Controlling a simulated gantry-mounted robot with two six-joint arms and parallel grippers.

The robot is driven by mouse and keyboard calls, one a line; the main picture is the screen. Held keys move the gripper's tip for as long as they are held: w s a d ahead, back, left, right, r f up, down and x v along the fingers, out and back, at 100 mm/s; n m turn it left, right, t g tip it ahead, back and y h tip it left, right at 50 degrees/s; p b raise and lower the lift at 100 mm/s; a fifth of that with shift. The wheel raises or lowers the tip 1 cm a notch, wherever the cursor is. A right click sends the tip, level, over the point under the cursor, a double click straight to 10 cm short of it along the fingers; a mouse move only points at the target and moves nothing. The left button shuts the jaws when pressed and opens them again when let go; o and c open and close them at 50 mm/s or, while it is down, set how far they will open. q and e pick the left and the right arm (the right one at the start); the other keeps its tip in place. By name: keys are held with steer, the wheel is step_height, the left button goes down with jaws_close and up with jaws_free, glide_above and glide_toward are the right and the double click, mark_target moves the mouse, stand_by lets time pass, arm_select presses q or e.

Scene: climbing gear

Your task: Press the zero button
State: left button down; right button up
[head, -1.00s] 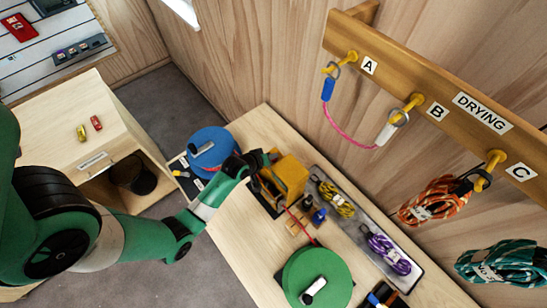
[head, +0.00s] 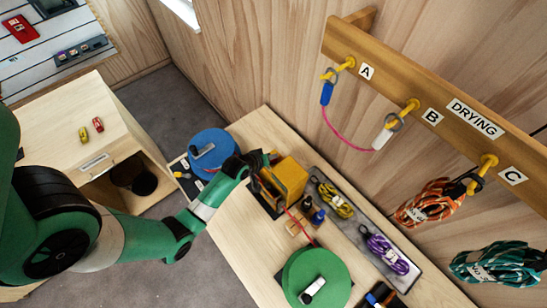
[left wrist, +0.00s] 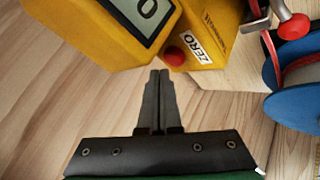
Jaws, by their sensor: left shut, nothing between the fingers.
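The yellow measuring device (head: 288,178) stands on the wooden bench, beside my left gripper (head: 262,172) in the head view. In the left wrist view the yellow device (left wrist: 100,30) shows a grey display reading 0. Its red zero button (left wrist: 175,56) sits beside a white ZERO label (left wrist: 193,48). My left gripper (left wrist: 160,72) is shut and empty, its fingertips just short of the red button in the picture. I cannot tell whether they touch it. My right gripper is not in view.
A blue reel (head: 210,150) and a green reel (head: 318,275) stand on the bench (head: 240,240). A grey tray (head: 362,222) holds yellow and purple rope bundles. A drying rail (head: 400,75) with hanging gear is on the wall. A red-knobbed lever (left wrist: 292,24) is near the device.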

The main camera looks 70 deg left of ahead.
arm_select(q)
steer(key=shift+r, duration=0.1)
step_height(320, 180, up, 5)
steer(key=p, duration=0.5)
stand_by(0.3)
stand_by(0.7)
